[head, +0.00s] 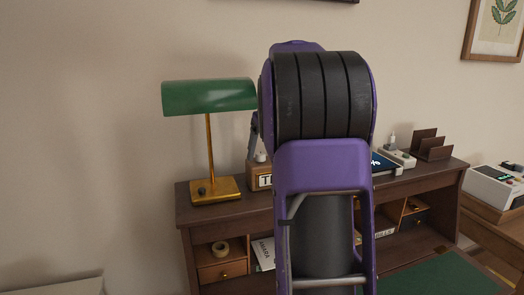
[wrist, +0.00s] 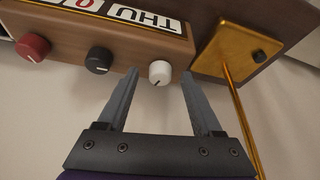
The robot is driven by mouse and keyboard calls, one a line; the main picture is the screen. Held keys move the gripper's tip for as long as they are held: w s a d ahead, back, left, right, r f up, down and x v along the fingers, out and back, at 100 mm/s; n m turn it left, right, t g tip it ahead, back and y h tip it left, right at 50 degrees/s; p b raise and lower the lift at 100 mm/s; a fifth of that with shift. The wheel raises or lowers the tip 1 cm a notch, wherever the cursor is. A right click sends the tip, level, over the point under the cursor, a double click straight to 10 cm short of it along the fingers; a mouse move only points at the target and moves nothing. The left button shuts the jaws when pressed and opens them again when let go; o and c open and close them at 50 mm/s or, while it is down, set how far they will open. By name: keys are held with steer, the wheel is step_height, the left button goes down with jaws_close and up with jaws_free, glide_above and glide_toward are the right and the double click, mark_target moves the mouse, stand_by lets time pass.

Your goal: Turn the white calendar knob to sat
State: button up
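The wooden calendar box (wrist: 100,35) shows upside down in the wrist view, with THU in its window. The white knob (wrist: 160,72) is on its face, beside a black knob (wrist: 98,60) and a red knob (wrist: 33,47). A dark line marks the white knob. My gripper (wrist: 160,77) is open, one finger on each side of the white knob in the picture, with gaps on both sides. I cannot tell how deep the fingertips reach. In the head view the calendar box (head: 253,174) is mostly hidden behind my arm; the white knob (head: 261,157) shows at its top.
A brass lamp with a green shade (head: 210,97) stands left of the calendar; its base (wrist: 232,52) and pole are close to my right finger in the wrist view. The wooden desk (head: 240,208) holds a dark letter rack (head: 431,146) and white device (head: 399,158) at right.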

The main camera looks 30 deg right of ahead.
steer(key=shift+r, duration=0.1)
steer(key=p+v, duration=0.2)
steer(key=v, duration=1.5)
steer(key=shift+r, duration=0.2)
steer(key=shift+d, duration=0.1)
